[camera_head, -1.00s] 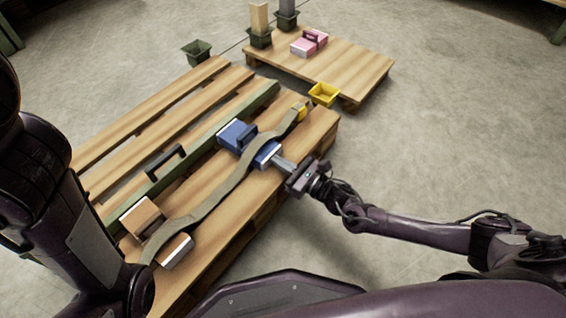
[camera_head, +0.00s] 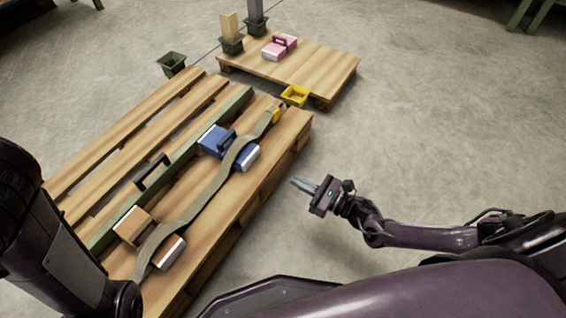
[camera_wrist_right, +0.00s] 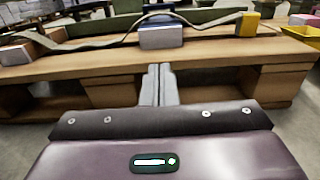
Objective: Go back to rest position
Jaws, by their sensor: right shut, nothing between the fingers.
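My right gripper (camera_head: 304,186) is shut and empty, held off the right side of the large wooden pallet (camera_head: 262,178) over bare floor. Its closed fingers also show in the right wrist view (camera_wrist_right: 160,82), pointing at the pallet's side. My left arm (camera_head: 65,255) stands at the left edge of the head view; its gripper is out of the picture. A blue book-like block (camera_head: 212,139) and a brown one (camera_head: 131,224) lie on the pallet, with a grey-green strap (camera_head: 206,193) running across both. The blue block also shows in the right wrist view (camera_wrist_right: 160,37).
A yellow bin (camera_head: 294,96) stands near the pallet's far corner. A smaller pallet (camera_head: 325,72) behind carries a pink block (camera_head: 279,47). A green bar with a black handle (camera_head: 152,171) lies along the large pallet. The floor on the right (camera_head: 440,130) is clear.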

